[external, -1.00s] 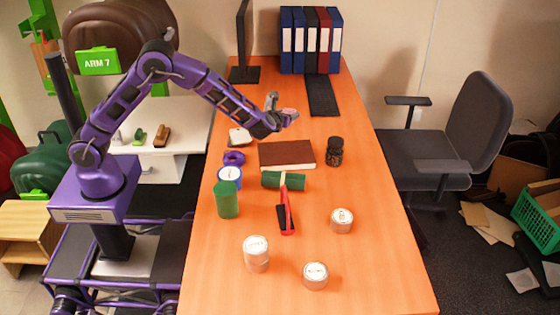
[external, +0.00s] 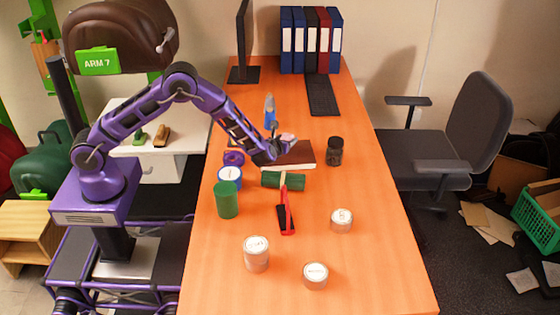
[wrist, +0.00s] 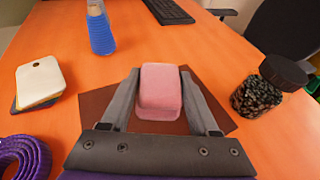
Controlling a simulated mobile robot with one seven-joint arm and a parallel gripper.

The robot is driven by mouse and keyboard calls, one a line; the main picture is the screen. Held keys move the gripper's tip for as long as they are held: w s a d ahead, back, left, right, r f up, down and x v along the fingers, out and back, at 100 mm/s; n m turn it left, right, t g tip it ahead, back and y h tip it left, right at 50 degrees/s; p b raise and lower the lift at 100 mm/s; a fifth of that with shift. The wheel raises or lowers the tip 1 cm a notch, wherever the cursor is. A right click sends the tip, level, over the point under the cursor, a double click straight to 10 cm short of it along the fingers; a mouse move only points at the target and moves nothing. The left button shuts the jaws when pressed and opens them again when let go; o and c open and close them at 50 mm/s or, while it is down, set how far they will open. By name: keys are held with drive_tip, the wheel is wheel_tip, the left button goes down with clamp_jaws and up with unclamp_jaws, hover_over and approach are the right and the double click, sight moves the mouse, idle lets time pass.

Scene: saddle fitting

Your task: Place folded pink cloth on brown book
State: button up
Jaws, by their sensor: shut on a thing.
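The folded pink cloth (wrist: 160,88) is a small rounded block between the two grey fingers of my gripper (wrist: 160,100) in the wrist view. My gripper is shut on it. In the external view the cloth (external: 289,137) shows at the tip of my gripper (external: 284,140), by the far edge of the brown book. The brown book (external: 302,154) lies flat on the table, its left part hidden by my arm. In the wrist view the book (wrist: 97,105) shows behind and below the cloth. The cloth seems above the book; any gap is unclear.
A dark-lidded jar (external: 335,151) stands right of the book, and a blue bottle (external: 270,112) behind it. A purple coil (external: 233,158) is left. A green cylinder (external: 283,181) lies in front. A white slab (wrist: 40,82) lies left in the wrist view.

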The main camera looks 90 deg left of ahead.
drive_tip(key=shift+f+b, duration=0.3)
drive_tip(key=shift+f, duration=1.35)
drive_tip(key=o, duration=1.3)
drive_tip(key=shift+o, duration=0.2)
drive_tip(key=shift+r, duration=0.15)
drive_tip(key=shift+d+r, duration=0.1)
drive_tip(key=shift+d, duration=0.15)
drive_tip(key=p+v, duration=0.1)
drive_tip(key=v, duration=1)
drive_tip(key=shift+s+d, duration=0.2)
drive_tip(key=shift+s, duration=0.05)
drive_tip(key=shift+r, duration=0.1)
